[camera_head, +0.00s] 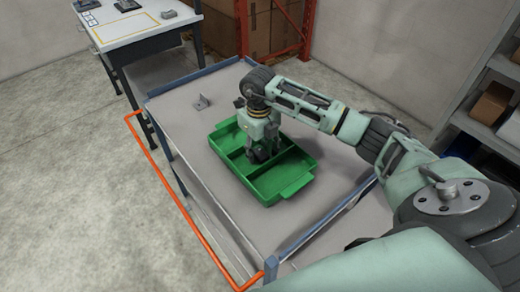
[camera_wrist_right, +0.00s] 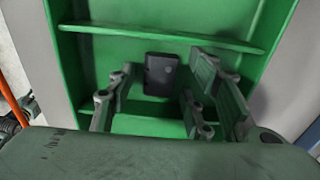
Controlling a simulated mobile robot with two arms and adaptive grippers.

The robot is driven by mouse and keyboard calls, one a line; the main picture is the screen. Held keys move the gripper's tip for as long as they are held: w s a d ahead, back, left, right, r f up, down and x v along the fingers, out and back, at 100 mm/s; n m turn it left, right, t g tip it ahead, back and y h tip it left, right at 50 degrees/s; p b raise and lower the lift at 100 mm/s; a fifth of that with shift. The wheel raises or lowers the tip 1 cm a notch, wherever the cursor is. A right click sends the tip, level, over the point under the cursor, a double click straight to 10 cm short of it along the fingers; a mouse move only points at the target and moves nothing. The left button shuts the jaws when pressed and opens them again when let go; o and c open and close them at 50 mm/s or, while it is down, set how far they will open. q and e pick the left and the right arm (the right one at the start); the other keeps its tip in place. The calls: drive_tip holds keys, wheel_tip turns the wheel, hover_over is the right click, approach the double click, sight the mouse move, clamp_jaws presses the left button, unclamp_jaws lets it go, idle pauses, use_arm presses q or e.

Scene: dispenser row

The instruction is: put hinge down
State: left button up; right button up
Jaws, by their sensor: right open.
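A dark rectangular piece, which looks like the hinge (camera_wrist_right: 161,74), is in a compartment of the green tray (camera_wrist_right: 185,15) in the right wrist view. My right gripper (camera_wrist_right: 160,98) is open, with its fingers apart on either side of the piece. I cannot tell whether the piece lies flat or leans on the tray's divider. In the head view, my right gripper (camera_head: 261,150) points down into the green tray (camera_head: 284,187), and the arm and fingers hide part of the inside. My left gripper is not in view.
The tray stands on a grey table (camera_head: 190,126) with a blue frame. An orange rail (camera_head: 187,207) runs along the table's left side. A white-topped desk (camera_head: 140,22) stands behind, shelving (camera_head: 489,123) at right.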

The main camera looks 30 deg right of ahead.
sight(259, 153)
drive_tip(key=shift+r, duration=0.15)
drive_tip(key=shift+w+r, duration=0.1)
drive_tip(key=shift+r, duration=0.15)
wheel_tip(259, 153, up, 12)
drive_tip(key=b, duration=0.3)
drive_tip(key=shift+f, duration=0.2)
